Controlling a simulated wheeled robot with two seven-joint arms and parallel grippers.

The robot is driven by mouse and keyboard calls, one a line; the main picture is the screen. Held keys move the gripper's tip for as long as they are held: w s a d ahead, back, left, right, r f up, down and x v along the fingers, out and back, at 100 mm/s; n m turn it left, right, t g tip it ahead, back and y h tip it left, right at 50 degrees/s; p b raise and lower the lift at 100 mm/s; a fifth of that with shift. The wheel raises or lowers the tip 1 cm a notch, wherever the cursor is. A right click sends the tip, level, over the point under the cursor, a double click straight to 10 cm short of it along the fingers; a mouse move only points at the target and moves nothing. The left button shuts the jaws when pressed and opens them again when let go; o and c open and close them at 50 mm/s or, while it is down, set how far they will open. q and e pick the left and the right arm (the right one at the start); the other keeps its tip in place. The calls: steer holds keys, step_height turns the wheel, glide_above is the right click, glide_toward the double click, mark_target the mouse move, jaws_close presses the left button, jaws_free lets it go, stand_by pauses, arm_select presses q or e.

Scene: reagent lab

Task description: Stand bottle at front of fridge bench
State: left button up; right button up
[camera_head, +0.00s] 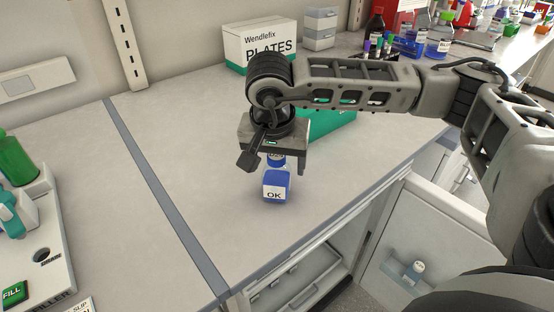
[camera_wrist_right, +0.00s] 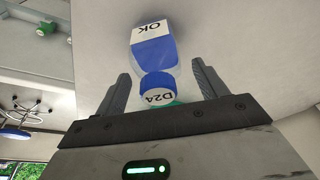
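A small bottle (camera_head: 276,187) with blue contents and a white label reading "OK" appears to stand upright on the pale bench top (camera_head: 215,165), near its front edge. My right gripper (camera_head: 275,160) points down just above it. In the right wrist view the bottle (camera_wrist_right: 154,52) has a blue cap (camera_wrist_right: 158,88) marked "D24". The cap lies between the two fingers of the right gripper (camera_wrist_right: 160,85), with a visible gap on each side. The gripper is open and partly hides the bottle's top in the head view. My left gripper is out of view.
A "Wendlefix PLATES" box (camera_head: 262,42) and a green box (camera_head: 328,122) stand behind the arm. Several bottles fill the back right. An open cabinet door (camera_head: 420,235) hangs below the front edge. The bench left of the bottle is clear up to a grey strip (camera_head: 160,190).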

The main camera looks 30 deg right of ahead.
mark_target(273, 180)
steer(key=shift+r, duration=0.1)
steer(key=shift+r, duration=0.25)
steer(key=b+v, duration=0.1)
steer(key=v, duration=1)
steer(key=shift+r, duration=0.35)
steer(key=shift+a+f, duration=0.1)
steer(key=shift+a, duration=0.05)
